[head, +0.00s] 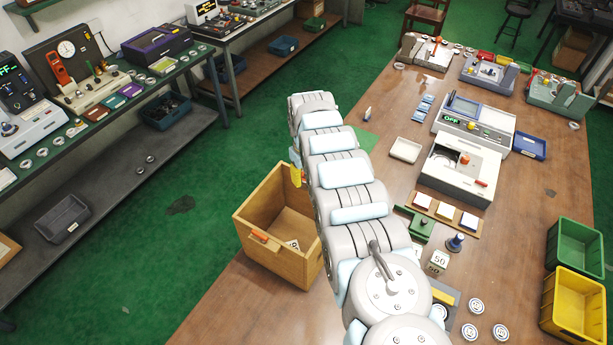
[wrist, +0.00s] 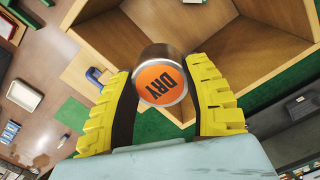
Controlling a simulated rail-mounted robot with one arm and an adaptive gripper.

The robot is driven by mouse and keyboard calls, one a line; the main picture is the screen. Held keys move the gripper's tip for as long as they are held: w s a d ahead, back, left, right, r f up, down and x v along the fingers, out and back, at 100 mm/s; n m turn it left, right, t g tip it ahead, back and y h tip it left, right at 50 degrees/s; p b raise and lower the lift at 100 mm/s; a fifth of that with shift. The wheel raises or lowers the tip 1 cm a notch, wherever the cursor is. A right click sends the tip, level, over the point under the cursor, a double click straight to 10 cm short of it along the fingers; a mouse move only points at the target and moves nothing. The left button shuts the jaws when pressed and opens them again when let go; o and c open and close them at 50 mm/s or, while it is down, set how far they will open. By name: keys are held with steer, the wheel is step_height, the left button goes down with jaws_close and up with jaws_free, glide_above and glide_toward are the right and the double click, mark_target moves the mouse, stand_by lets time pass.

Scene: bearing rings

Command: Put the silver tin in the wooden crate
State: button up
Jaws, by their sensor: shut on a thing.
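The silver tin (wrist: 161,84) shows in the wrist view, with an orange end marked "DRY" facing the camera. My gripper (wrist: 160,66) has its yellow fingers closed on either side of it. The wooden crate (wrist: 240,40) fills the upper right behind the tin, its open inside visible. In the head view the crate (head: 272,256) stands left of my arm, with a small light item inside. A bit of my yellow gripper (head: 296,177) shows above the crate's back edge; my arm hides the rest and the tin. The tin's exact height over the crate is unclear.
The brown worktable (head: 375,165) carries a grey-white machine (head: 461,166), a cream tray (head: 405,149) and white dice-like block (head: 437,262). Green (head: 574,245) and yellow bins (head: 574,300) stand at its right. Green floor lies left of the crate.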

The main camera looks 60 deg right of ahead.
mark_target(307, 234)
step_height(307, 234, down, 31)
steer(key=b, duration=2.9)
steer(key=shift+f+b, duration=0.7)
steer(key=shift+b, duration=0.3)
steer(key=o, duration=1.2)
steer(key=shift+r, duration=0.15)
step_height(307, 234, up, 25)
steer(key=p, duration=1.8)
